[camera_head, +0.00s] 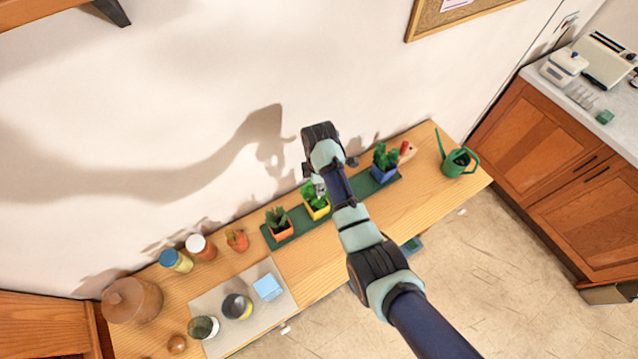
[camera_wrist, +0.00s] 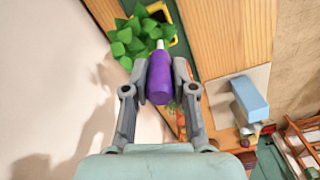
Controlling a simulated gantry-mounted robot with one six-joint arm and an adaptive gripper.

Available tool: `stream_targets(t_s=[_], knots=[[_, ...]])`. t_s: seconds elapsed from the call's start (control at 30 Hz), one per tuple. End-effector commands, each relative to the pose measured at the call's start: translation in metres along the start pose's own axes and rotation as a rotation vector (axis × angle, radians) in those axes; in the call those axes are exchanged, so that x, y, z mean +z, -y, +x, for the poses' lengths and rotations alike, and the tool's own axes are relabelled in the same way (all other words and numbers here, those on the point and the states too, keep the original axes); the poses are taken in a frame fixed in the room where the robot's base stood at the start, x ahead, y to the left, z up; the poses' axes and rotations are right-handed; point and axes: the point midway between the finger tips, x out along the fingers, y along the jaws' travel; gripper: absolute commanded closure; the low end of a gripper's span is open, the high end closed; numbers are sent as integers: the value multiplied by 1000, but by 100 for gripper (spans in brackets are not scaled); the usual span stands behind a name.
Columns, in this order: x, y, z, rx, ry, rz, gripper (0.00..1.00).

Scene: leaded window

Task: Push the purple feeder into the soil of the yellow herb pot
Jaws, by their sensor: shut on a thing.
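My gripper (camera_wrist: 160,78) is shut on the purple feeder (camera_wrist: 159,80), with one finger on each side of it. The feeder's pale narrow tip points up the wrist picture, toward the yellow herb pot (camera_wrist: 182,46) and its green leaves (camera_wrist: 135,38). In that view the tip overlaps the near edge of the plant; I cannot tell whether it touches the soil. In the head view the yellow pot (camera_head: 318,210) stands in the middle of a dark green tray (camera_head: 299,229), and my arm's end is above it. The feeder is hard to make out there.
An orange pot (camera_head: 281,229) and a blue pot (camera_head: 384,173) flank the yellow pot on the tray. A green watering can (camera_head: 458,162) stands at the right end of the wooden bench. Jars, cups and a light blue block (camera_head: 268,287) are to the left. The wall is close behind.

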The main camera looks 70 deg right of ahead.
Motion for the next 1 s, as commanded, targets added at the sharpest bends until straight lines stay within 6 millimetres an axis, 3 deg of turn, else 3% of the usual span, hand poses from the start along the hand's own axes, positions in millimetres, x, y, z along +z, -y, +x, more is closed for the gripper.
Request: stream_targets(t_s=[0.13, 0.6, 1.0], knots=[[0, 0, -2, 0, 0, 0, 94], [0, 0, 53, -1, 1, 0, 94], [0, 0, 58, 0, 0, 0, 94]])
